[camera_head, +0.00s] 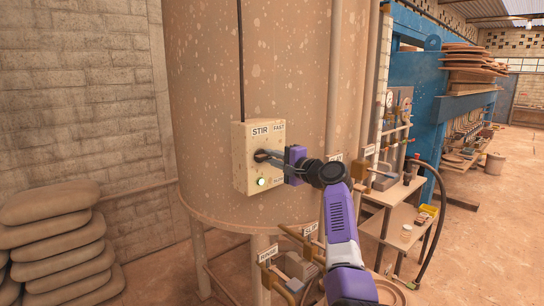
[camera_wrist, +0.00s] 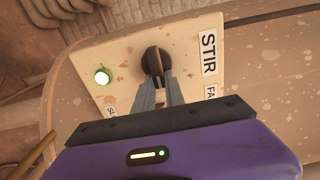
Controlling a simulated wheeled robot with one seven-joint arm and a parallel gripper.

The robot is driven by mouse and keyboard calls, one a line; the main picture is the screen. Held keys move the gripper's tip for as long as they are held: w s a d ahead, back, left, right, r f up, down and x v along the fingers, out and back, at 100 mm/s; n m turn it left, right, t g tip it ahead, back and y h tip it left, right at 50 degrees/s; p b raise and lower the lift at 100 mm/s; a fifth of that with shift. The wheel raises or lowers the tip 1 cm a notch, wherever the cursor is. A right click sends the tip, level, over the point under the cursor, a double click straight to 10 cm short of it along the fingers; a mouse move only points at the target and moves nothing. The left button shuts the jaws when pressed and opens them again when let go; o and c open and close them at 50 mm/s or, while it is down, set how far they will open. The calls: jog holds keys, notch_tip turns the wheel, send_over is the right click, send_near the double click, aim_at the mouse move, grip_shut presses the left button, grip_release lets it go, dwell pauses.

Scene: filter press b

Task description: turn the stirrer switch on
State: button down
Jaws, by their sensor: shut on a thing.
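The stirrer switch box (camera_head: 240,157) is a cream panel on the side of the big tank, labelled STIR and FAST, with a partly hidden lower label. Its dark rotary knob (camera_wrist: 152,60) sits in the middle of the panel, and a lamp (camera_head: 262,182) below it glows greenish white. The lamp (camera_wrist: 102,76) also shows lit in the wrist view. My gripper (camera_head: 268,157) reaches in from the right, and its two grey fingers (camera_wrist: 158,88) are shut on the knob's handle. The fingers hide part of the knob.
The large speckled tank (camera_head: 290,60) fills the middle. Stacked sacks (camera_head: 55,235) lie at the left. A small table (camera_head: 400,215) and a blue press frame (camera_head: 425,95) stand at the right.

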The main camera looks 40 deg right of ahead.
jog(key=shift+f, duration=0.1)
jog(key=c, duration=1.4)
grip_release()
jog(key=s+b, duration=0.2)
jog(key=s, duration=0.6)
jog(key=shift+d, duration=0.2)
jog(key=shift+w, duration=0.1)
